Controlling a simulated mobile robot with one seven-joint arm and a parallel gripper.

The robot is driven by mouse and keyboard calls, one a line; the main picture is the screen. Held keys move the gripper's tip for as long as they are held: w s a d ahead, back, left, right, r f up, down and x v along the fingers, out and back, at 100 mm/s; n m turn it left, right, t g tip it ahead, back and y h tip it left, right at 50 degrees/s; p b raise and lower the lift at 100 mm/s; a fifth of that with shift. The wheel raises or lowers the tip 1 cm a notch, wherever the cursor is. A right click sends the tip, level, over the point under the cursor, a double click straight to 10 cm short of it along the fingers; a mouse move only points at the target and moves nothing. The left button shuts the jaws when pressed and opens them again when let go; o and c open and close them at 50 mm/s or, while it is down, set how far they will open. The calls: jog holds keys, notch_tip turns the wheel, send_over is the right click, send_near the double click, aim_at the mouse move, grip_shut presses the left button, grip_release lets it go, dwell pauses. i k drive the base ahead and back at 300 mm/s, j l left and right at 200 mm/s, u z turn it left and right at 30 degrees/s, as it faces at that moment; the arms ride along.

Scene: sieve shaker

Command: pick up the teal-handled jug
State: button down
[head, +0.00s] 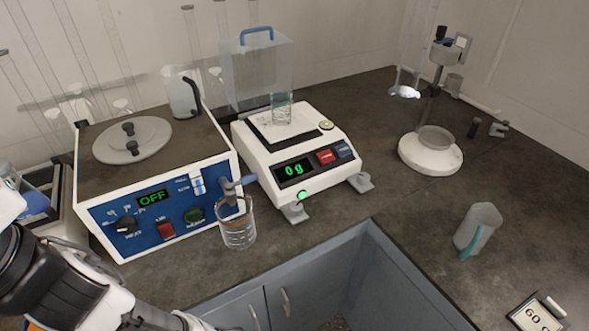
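The teal-handled jug (481,222) stands on the dark worktop at the right in the head view. It is a translucent grey jug, and its teal handle (473,246) is on the side facing the camera. Nothing touches the jug. Part of my arm shows at the lower left, far from the jug. My gripper's fingers are not in view.
A beaker (238,232) sits before the bath, beside the balance (318,150). An open recess (375,285) lies left.

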aim_at(483, 220)
jog(key=z, duration=1.1)
